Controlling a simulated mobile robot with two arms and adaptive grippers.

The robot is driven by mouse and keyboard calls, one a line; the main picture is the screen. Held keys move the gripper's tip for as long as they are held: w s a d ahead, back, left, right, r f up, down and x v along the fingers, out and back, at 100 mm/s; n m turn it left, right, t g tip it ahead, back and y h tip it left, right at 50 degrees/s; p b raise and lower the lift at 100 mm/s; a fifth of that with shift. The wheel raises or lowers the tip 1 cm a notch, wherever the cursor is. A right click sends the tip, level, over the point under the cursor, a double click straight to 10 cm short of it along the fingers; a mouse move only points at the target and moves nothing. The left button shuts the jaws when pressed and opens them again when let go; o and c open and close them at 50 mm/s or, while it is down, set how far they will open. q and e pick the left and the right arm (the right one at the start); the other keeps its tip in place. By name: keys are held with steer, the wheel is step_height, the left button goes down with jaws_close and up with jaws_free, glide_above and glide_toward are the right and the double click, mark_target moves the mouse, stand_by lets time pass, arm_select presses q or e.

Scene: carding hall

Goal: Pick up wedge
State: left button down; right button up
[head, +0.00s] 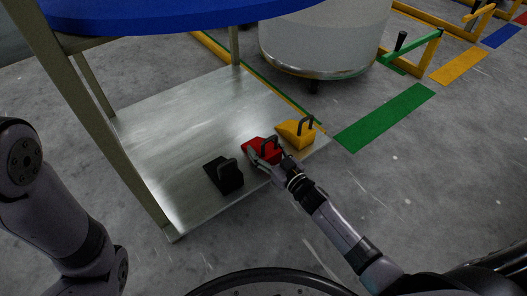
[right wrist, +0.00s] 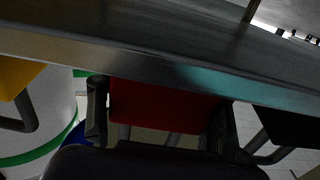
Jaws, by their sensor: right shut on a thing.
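Three wedges with dark handles are at the lower metal shelf (head: 170,122) in the head view. They are a black wedge (head: 222,179), a red wedge (head: 262,149) in the middle and a yellow wedge (head: 294,135) on the right. My right gripper (head: 266,161) is shut on the red wedge, which also shows between its two fingers in the right wrist view (right wrist: 165,106). The red wedge is at the shelf's front edge; I cannot tell whether it touches the shelf. Part of my left arm shows at the left, but its gripper is out of view.
A blue top (head: 160,16) overhangs the shelf, with a metal leg (head: 103,125) at the left. A pale drum (head: 322,38) stands behind on the grey floor. Green and yellow floor patches (head: 386,118) and low coloured frames lie to the right. The shelf's left part is bare.

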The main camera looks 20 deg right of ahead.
steer(key=c, duration=0.5)
steer(key=shift+c, duration=0.3)
steer(key=shift+r, duration=0.2)
